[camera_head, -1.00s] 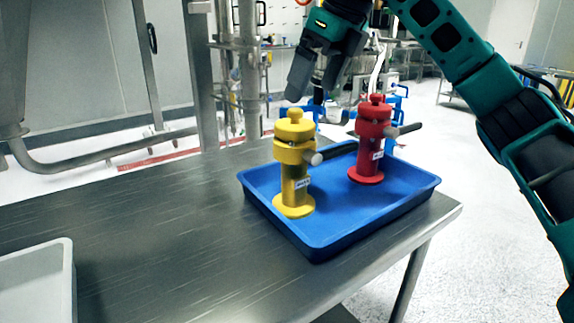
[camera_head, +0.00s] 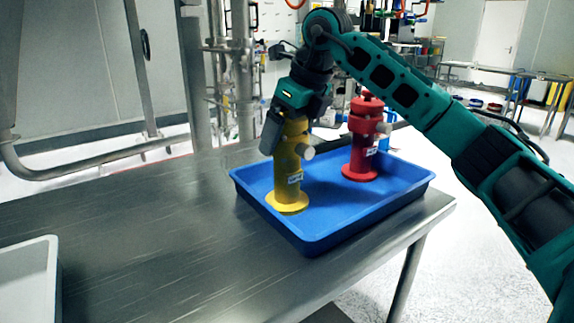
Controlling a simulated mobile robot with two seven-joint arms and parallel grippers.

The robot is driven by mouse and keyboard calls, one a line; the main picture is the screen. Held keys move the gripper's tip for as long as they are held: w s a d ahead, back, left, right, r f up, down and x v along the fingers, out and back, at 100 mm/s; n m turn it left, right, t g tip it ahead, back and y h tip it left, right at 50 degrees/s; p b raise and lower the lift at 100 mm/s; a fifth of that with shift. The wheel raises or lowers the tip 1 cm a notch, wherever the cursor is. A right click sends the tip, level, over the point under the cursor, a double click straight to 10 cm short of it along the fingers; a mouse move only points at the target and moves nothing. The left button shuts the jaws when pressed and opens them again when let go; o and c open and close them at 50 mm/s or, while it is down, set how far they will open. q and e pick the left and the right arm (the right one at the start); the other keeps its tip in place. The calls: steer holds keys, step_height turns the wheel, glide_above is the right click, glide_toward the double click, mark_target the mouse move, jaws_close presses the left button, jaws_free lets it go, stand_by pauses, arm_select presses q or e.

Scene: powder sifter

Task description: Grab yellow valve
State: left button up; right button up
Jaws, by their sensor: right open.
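The yellow valve (camera_head: 288,178) stands upright at the left side of the blue tray (camera_head: 318,238). It has a round base, a small label and a grey stub on its right side. My right gripper (camera_head: 287,138) is at the top of the yellow valve, pointing down. One dark finger shows on the valve's left side. The gripper covers the valve's top, and the far finger is mostly hidden. The gripper is open around or in front of the valve's upper part; I cannot tell whether it touches. My left gripper is not in view.
A red valve (camera_head: 360,150) stands upright in the same tray, right of the yellow one and close to my right forearm. The tray rests on a steel table (camera_head: 150,235). A pale grey bin (camera_head: 30,285) sits at the table's left. The table between is clear.

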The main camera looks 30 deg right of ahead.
steer(key=c, duration=1.8)
steer(key=shift+r, duration=0.15)
steer(key=shift+c, duration=0.2)
